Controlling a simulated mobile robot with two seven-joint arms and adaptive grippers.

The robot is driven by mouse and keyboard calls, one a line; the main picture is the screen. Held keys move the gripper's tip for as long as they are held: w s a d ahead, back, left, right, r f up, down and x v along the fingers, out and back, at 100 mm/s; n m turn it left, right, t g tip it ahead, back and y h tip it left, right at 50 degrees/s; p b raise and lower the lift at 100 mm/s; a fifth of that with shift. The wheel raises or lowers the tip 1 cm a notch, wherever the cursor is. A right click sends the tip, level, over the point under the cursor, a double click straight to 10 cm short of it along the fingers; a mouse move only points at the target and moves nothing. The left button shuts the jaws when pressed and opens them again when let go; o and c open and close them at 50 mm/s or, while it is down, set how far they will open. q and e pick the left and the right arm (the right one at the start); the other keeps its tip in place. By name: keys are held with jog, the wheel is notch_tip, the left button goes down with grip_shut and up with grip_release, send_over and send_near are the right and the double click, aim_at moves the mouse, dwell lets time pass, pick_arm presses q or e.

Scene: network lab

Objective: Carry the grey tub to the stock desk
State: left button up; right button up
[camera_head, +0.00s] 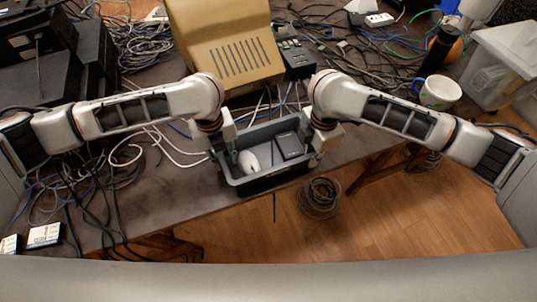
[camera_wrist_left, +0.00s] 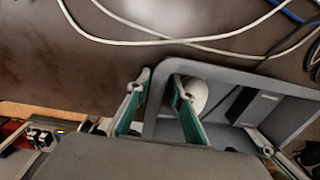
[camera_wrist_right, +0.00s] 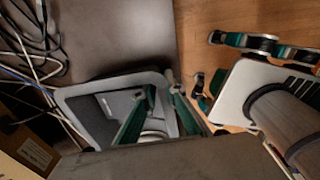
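The grey tub (camera_head: 272,181) is at the front edge of the cluttered table, its front overlapping the floor in the head view. I cannot tell whether its base touches the table. A white rounded object (camera_head: 249,161) and a black box (camera_head: 289,145) lie inside. My left gripper (camera_wrist_left: 160,84) has one finger inside and one outside the tub's left wall, shut on it. My right gripper (camera_wrist_right: 160,84) straddles the right wall the same way, shut on it. The tub's rim (camera_wrist_right: 118,80) shows in the right wrist view. The stock desk cannot be made out.
The table (camera_head: 150,197) holds tangled cables, a large beige case (camera_head: 228,45) behind the tub and black equipment at left. A white mug (camera_head: 440,93) and a clear bin (camera_head: 500,68) are at right. A cable coil (camera_head: 320,198) lies on the open wooden floor.

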pick_arm(q)
grip_shut()
pick_arm(e)
grip_shut()
pick_arm(q)
jog(key=shift+r, duration=0.15)
pick_arm(e)
jog(key=shift+r, duration=0.1)
